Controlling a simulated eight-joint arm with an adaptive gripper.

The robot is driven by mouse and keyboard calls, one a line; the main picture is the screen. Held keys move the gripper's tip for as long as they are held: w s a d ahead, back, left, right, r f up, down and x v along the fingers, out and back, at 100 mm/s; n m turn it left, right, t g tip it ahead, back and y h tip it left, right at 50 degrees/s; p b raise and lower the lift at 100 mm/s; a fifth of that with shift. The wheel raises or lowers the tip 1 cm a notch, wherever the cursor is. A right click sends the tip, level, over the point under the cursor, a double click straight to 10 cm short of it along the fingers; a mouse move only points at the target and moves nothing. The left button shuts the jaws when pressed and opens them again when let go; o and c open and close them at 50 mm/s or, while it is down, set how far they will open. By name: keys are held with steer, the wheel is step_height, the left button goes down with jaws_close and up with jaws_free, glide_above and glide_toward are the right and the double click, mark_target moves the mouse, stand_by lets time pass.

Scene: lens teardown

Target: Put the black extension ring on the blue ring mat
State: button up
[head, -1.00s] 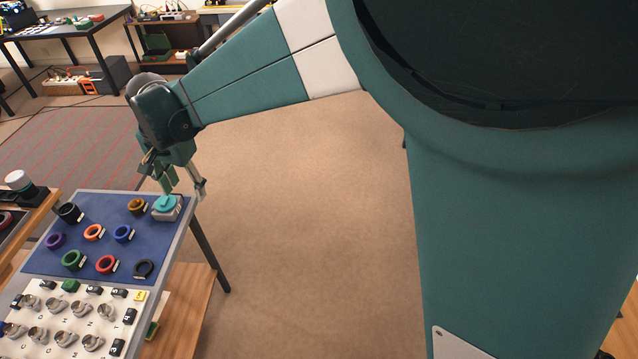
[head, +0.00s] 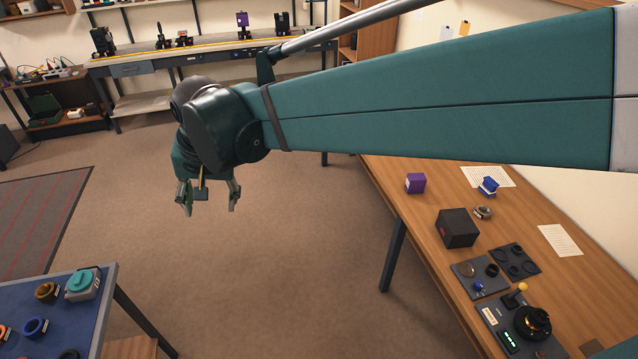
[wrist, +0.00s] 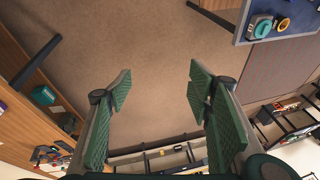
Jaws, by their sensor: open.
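The blue ring mat (head: 78,325) is at the lower left of the head view, cut off by the frame edge. Its corner also shows at the upper right of the wrist view (wrist: 298,24). A black ring (head: 491,270) is on a small grey tray on the wooden table at right. Part of a dark ring (head: 69,354) shows on the mat at the bottom edge. I cannot tell which is the extension ring. My gripper (head: 209,206) is open and empty above the floor between the two tables, also seen in the wrist view (wrist: 160,84).
The mat carries a brown ring (head: 46,291), a blue ring (head: 35,327) and a teal-topped device (head: 82,284). The wooden table (head: 420,205) holds a black box (head: 457,228), a purple box (head: 415,183) and a dark plate with rings (head: 515,261). Open floor lies between the tables.

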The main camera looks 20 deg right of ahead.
steer(key=s+d+f+t, duration=0.1)
steer(key=s+d, duration=0.4)
steer(key=d, duration=0.5)
steer(key=s+d+f+n+t+h, duration=0.1)
steer(key=s+d, duration=0.4)
steer(key=d, duration=0.5)
steer(key=s+d+t, duration=0.1)
steer(key=s+d, duration=0.5)
steer(key=d, duration=0.4)
steer(key=shift+d+f+n+t+h, duration=0.3)
steer(key=shift+d+f+t+h, duration=0.05)
steer(key=shift+f+t+h, duration=0.05)
